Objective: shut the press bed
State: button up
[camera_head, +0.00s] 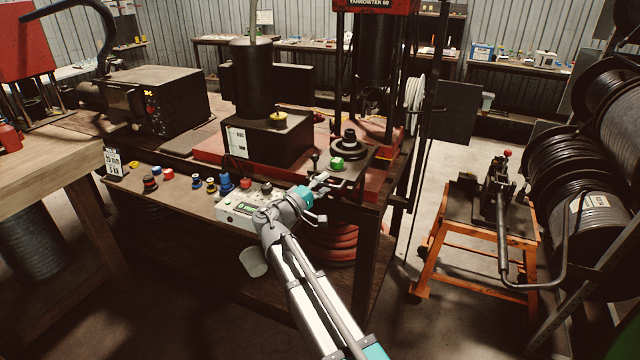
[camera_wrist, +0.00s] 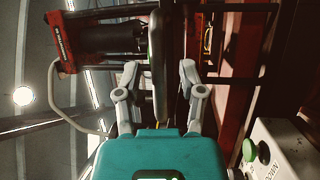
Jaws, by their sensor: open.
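The press (camera_head: 375,45) has a red head and a dark ram at the upper middle of the head view. It also shows sideways in the wrist view (camera_wrist: 110,38). Under it is a red base plate (camera_head: 208,150); I cannot tell which part is the bed or how far it is open. A black round stepped piece (camera_head: 348,149) sits on the front plate. My gripper (camera_head: 321,198) is open at the bench's front edge, just in front of that plate. In the wrist view a dark narrow piece (camera_wrist: 158,70) appears between my spread fingers (camera_wrist: 158,82); contact is unclear.
A green button (camera_head: 337,163) stands near my gripper. A pale control box (camera_head: 237,212) is to its left, with several small coloured fittings on the bench edge. An orange stand (camera_head: 465,225) and hose reels (camera_head: 590,215) are at right. Floor between is clear.

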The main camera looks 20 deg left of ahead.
jog(key=shift+c, duration=0.2)
grip_shut()
